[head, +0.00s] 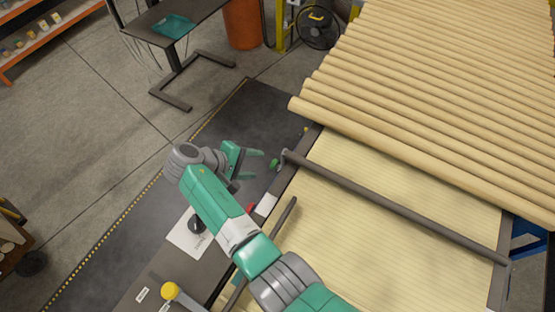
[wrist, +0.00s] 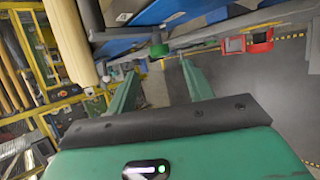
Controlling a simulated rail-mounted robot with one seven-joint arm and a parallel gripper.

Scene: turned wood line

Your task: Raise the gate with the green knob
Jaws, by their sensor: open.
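The green knob (head: 273,164) sits at the near-left end of a dark grey gate bar (head: 395,206), which lies across the pale slatted bed. In the wrist view the green knob (wrist: 158,49) shows ahead, between the lines of my fingers and beyond their tips. My gripper (head: 257,162) is open and empty, just left of the knob in the head view; the wrist view also shows its spread green fingers (wrist: 159,70). I see no contact between fingers and knob. The far side of the knob is hidden.
Wooden dowels (head: 430,100) lie side by side behind the bar. A second dark bar (head: 287,218) is partly hidden by my arm. A yellow knob (head: 170,291) stands at the lower left. The dark floor mat (head: 240,110) left of the bed is clear.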

